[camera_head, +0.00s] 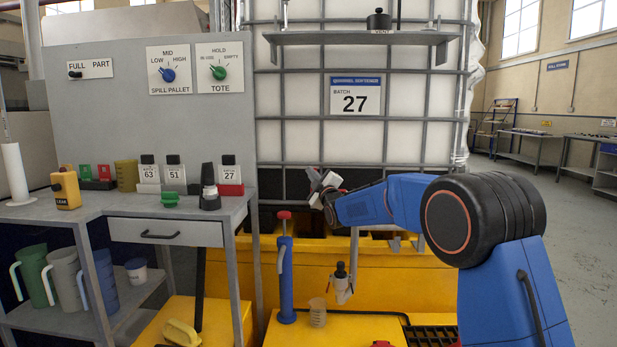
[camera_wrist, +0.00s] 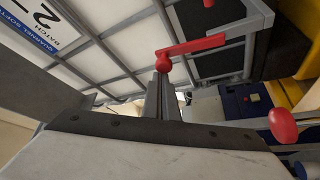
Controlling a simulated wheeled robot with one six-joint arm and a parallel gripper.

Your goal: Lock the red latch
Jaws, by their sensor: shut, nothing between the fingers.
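A red lever with a rounded end (camera_wrist: 195,47), the likely latch, shows in the wrist view in front of the grey tote cage. Its arm reaches right from the rounded end. My gripper (camera_wrist: 165,85) is shut and empty, with its fingertips right by that rounded end; I cannot tell whether they touch. In the head view my gripper (camera_head: 318,180) is in front of the lower part of the tote cage (camera_head: 390,120), and a small bit of red shows beside it. The lever is mostly hidden there, so whether it is locked cannot be told.
A blue hand pump (camera_head: 287,280) with a red knob stands below my gripper; a red knob (camera_wrist: 283,125) is also in the wrist view. A grey bench (camera_head: 150,205) with bottles and jugs is at left. A nozzle (camera_head: 341,285) hangs before the yellow spill pallet (camera_head: 400,280).

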